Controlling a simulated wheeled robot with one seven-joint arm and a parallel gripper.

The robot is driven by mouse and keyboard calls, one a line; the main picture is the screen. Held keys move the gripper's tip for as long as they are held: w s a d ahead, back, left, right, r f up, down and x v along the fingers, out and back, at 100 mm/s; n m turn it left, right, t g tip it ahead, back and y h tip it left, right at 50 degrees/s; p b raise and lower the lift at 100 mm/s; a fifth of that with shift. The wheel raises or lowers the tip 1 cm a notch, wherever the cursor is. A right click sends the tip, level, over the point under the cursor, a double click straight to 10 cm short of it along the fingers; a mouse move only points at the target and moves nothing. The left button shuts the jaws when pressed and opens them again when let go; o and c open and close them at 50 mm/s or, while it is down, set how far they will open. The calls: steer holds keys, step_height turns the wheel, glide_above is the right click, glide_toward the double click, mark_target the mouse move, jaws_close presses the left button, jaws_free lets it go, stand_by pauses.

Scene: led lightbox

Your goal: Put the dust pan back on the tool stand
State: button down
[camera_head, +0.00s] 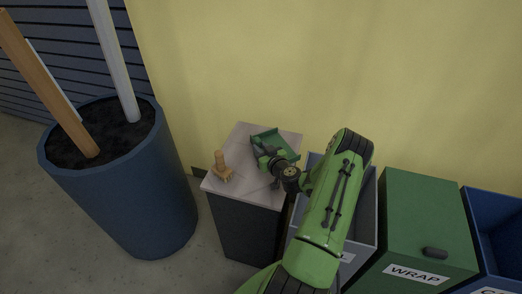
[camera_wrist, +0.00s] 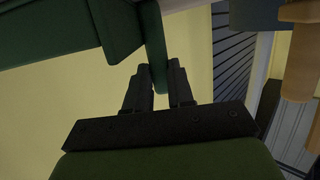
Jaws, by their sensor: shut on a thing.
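The green dust pan (camera_head: 283,138) is over the back right part of the pale top (camera_head: 222,187) of a dark pedestal, which appears to be the tool stand. My gripper (camera_head: 262,154) is at the pan's near left side. In the wrist view, my gripper's black fingers (camera_wrist: 160,85) close around the pan's green handle (camera_wrist: 154,45), with the pan body (camera_wrist: 60,32) at upper left. I cannot tell whether the pan touches the top. A wooden-handled brush (camera_head: 220,165) stands on the top's left side; its handle also shows in the wrist view (camera_wrist: 300,60).
A blue planter (camera_head: 130,205) with poles stands left of the pedestal. A grey bin (camera_head: 365,225), a green bin (camera_head: 420,215) marked WRAP and a blue bin (camera_head: 500,225) line the right side. The yellow wall (camera_head: 300,60) is close behind the pedestal.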

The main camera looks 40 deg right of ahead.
steer(key=shift+f, duration=0.1)
steer(key=c, duration=1)
jaws_free()
steer(key=shift+r, duration=0.2)
